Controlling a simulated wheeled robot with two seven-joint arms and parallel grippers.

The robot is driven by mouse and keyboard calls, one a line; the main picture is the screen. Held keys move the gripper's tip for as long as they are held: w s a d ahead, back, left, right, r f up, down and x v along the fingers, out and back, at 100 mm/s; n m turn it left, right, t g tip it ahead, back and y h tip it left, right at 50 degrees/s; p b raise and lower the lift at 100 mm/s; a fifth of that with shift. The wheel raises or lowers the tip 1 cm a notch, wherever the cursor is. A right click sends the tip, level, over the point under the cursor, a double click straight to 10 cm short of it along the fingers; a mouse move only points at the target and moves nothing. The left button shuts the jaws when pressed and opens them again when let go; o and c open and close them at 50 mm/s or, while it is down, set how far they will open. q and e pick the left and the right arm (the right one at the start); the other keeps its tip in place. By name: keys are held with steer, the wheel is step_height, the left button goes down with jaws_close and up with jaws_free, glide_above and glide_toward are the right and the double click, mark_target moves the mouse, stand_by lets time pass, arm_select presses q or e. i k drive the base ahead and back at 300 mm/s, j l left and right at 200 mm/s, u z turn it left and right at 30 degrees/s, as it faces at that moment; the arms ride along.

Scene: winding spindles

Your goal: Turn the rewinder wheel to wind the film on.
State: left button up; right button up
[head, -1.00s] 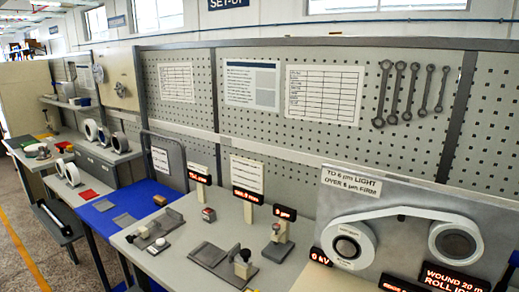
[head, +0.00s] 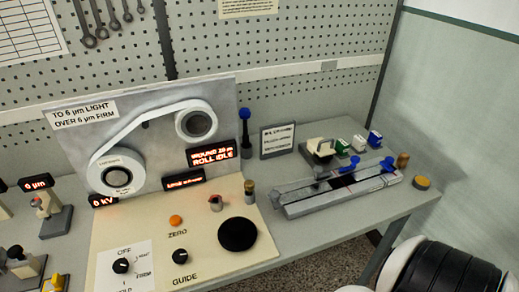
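The rewinder (head: 150,100) stands at the back of the bench, a grey plate with two rolls. White film runs from the large lower-left roll (head: 117,172) up to the smaller upper-right roll (head: 196,123). In front is a cream control panel (head: 205,262). A black round wheel (head: 238,234) sits at its right side, with nothing touching it. A red-lit display (head: 213,156) appears to read wound 20 m, roll idle. Neither of my grippers shows in the head view.
The panel also has a guide knob (head: 180,256), an orange zero button (head: 176,221) and a selector knob (head: 121,266). Right of it lies a long grey fixture (head: 335,190) with blue knobs. A large black and white rounded form (head: 452,272) fills the lower right corner.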

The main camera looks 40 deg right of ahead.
mark_target(236, 235)
steer(key=z, duration=1)
